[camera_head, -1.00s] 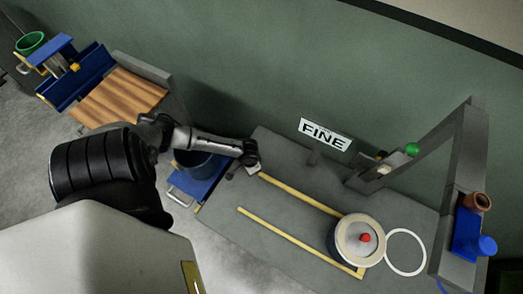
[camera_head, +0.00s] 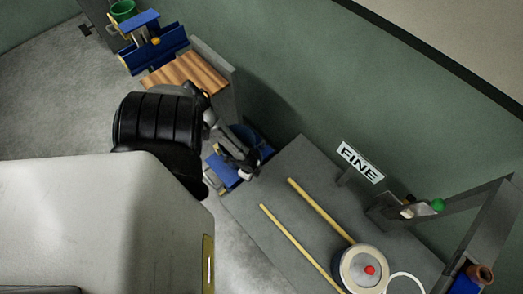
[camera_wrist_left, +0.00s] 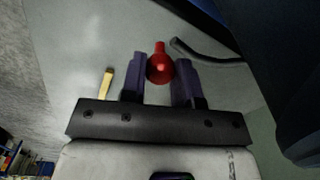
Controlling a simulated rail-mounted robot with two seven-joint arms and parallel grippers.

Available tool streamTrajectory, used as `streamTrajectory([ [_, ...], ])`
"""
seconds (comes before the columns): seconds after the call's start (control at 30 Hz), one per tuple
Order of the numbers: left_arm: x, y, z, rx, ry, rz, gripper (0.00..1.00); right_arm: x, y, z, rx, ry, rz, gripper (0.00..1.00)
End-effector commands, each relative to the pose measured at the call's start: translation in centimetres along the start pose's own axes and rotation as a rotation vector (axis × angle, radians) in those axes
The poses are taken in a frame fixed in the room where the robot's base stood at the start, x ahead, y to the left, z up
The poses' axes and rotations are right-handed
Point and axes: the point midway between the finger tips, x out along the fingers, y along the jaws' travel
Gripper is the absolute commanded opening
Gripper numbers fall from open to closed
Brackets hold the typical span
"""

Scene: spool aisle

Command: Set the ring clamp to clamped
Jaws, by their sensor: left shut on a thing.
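In the left wrist view, my left gripper (camera_wrist_left: 160,82) has its two fingers on either side of a red ball-ended knob (camera_wrist_left: 160,67) and is shut on it. A pale grey surface lies behind the knob, with a dark curved bar (camera_wrist_left: 205,55) beside it. In the head view, my left gripper (camera_head: 247,172) is low beside the blue drum (camera_head: 243,134), which the arm partly hides. The red knob in the grip cannot be made out in the head view. I cannot tell the ring clamp's state. My right gripper is not in view.
A grey bench (camera_head: 300,215) with two yellow rails (camera_head: 300,244) carries a round pale-lidded drum (camera_head: 362,268) with a red knob. A white ring (camera_head: 405,284) lies beside it. A wood-topped stand (camera_head: 187,72) is at the upper left.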

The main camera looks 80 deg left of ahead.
Motion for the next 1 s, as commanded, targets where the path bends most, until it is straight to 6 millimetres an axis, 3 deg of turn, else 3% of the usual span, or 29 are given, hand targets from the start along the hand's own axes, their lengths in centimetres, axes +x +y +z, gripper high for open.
streamTrajectory([
  [0.67,0.05,0.2,1.06,0.052,-0.001,0.0,0.0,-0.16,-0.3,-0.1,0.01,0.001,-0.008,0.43],
  [0.7,0.06,0.2,1.07,0.051,-0.001,0.0,0.32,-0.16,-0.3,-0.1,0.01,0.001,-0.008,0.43],
  [0.93,0.04,0.18,1.04,0.051,-0.001,0.0,0.54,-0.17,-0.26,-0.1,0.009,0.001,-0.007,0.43],
  [1.0,0.04,0.18,1.03,0.051,-0.001,0.0,0.55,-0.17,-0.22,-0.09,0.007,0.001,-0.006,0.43],
])
